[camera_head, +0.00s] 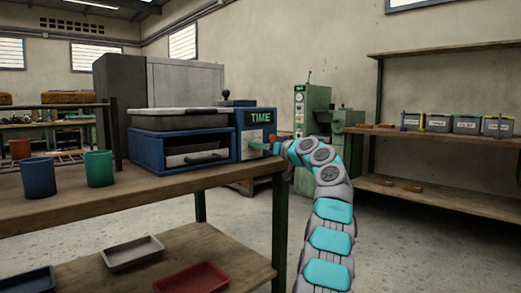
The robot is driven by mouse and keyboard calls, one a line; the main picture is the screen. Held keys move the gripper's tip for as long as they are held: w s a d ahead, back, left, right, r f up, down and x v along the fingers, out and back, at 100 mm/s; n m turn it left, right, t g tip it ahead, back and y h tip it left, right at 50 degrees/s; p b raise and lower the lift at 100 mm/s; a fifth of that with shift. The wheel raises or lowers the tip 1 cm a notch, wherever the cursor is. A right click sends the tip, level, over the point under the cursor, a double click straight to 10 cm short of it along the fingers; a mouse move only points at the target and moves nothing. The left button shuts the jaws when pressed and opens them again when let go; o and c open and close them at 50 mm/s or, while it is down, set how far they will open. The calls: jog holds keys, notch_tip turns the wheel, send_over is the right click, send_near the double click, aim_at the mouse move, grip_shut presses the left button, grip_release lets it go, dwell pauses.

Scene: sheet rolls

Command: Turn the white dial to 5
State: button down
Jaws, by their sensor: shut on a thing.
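A blue machine (182,152) stands on the wooden workbench, with a control box (241,143) at its right end. A dark display with green letters "TIME" (261,117) tops the box's face, above a pale panel (256,136). My gripper (271,147) reaches this panel from the right and is shut at its front. The white dial is too small and covered by my gripper to make out clearly; the jaws appear closed on it. The number it points to cannot be read.
A blue cup (38,179) and a green cup (98,168) stand on the workbench (150,196) at left. Trays (133,253) lie on its lower shelf. A green machine (312,112) stands behind my arm. A shelf with small bins (438,123) is at right.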

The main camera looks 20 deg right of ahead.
jog(key=m, duration=0.1)
jog(key=m+p, duration=0.1)
jog(key=m, duration=0.1)
jog(key=shift+r+m, duration=0.25)
jog(key=shift+m, duration=0.05)
jog(key=shift+f+m+p, duration=0.15)
jog(key=shift+m+p, duration=1.2)
jog(key=shift+m, duration=0.35)
jog(key=shift+c, duration=1.5)
grip_release()
jog(key=b+v, duration=0.1)
jog(key=v, duration=0.7)
